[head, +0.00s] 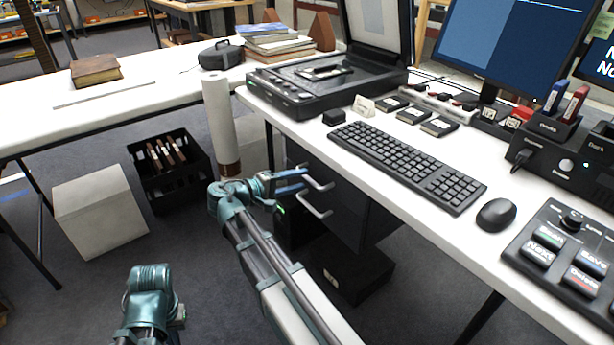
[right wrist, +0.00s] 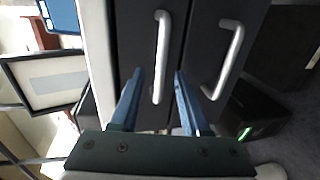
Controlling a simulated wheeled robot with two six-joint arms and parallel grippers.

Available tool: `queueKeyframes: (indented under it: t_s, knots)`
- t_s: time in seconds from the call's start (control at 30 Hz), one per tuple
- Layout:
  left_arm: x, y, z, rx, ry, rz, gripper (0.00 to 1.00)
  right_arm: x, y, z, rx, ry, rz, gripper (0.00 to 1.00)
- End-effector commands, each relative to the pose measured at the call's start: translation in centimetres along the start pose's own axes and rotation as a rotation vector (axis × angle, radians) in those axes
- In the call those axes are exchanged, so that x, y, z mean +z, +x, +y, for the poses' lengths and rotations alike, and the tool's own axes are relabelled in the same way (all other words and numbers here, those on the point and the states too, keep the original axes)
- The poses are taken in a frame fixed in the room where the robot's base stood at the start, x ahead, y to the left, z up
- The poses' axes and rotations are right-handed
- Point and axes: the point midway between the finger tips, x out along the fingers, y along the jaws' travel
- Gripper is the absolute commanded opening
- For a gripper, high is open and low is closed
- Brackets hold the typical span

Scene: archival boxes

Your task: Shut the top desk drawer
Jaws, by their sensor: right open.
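The desk's dark drawer unit (head: 345,195) hangs under the white desktop, with two silver bar handles on its front. The upper handle (head: 319,182) belongs to the top drawer; it also shows in the right wrist view (right wrist: 161,50). The lower handle (head: 314,206) is just below, and shows at the right in the wrist view (right wrist: 228,58). My right gripper (head: 304,180) is open at the upper handle, its blue fingers (right wrist: 158,74) on either side of the bar. Contact cannot be told. How far the top drawer stands out is hard to tell. My left gripper is not seen.
The white desktop (head: 405,205) above carries a keyboard (head: 405,163), a mouse (head: 496,214) and a scanner (head: 310,85). A rolled paper tube (head: 220,125), a black crate (head: 168,185) and a pale box (head: 98,215) stand left of my right arm. Grey floor is open in front.

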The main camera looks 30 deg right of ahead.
Motion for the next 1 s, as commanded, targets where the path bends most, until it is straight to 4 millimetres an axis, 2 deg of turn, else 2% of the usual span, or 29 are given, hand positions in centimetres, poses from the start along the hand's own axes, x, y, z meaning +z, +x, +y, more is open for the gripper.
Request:
queueKeyframes:
  t_s: [0.03,0.2,0.4,0.6,1.0]
  knots:
    - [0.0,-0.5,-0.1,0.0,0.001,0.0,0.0,-0.1,-1.4,0.2,0.0,-0.001,0.005,0.46]
    - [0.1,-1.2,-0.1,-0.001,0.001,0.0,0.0,-0.1,-5.0,0.2,0.0,0.0,0.004,0.46]
    - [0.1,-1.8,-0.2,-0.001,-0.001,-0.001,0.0,-0.1,-8.1,0.1,0.0,0.0,0.002,0.46]
    - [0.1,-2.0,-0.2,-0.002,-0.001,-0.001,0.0,0.0,-9.4,0.0,0.0,0.0,0.0,0.46]
    - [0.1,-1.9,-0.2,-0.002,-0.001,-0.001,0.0,0.0,-9.5,0.0,0.0,0.001,-0.001,0.46]
